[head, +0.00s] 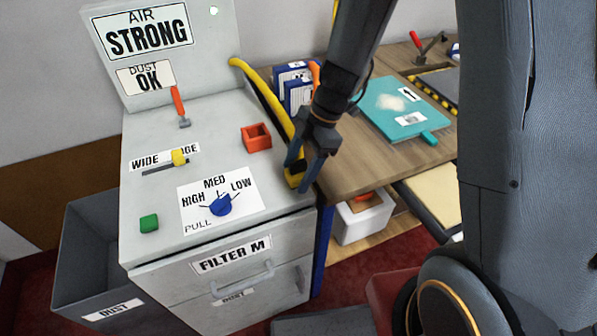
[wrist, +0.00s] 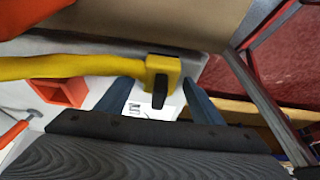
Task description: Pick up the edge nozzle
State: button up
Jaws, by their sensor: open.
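A yellow hose (head: 268,97) runs down the right side of the grey machine top and ends in a yellow block with a dark tip (head: 296,180), which looks like the edge nozzle. In the wrist view the yellow block (wrist: 163,66) and its dark tip (wrist: 159,94) lie between my fingers, a little left of the right one. My gripper (head: 302,173) is open, its two fingers on either side of the block near the machine's right front edge. Both fingers also show in the wrist view (wrist: 156,86). I cannot tell whether either touches the block.
The machine top (head: 222,155) carries an empty orange socket (head: 256,137), a blue knob (head: 220,205), a green button (head: 149,223), a yellow slider (head: 180,157) and an orange-handled lever (head: 179,106). A wooden table (head: 350,170) with a teal folder (head: 395,108) stands close on the right.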

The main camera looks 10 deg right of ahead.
aim_at(298, 162)
jog(key=c, duration=1.3)
jog(key=shift+r+b, duration=1.1)
jog(key=shift+r, duration=3.9)
jog(key=o, duration=0.7)
jog(key=c, duration=0.4)
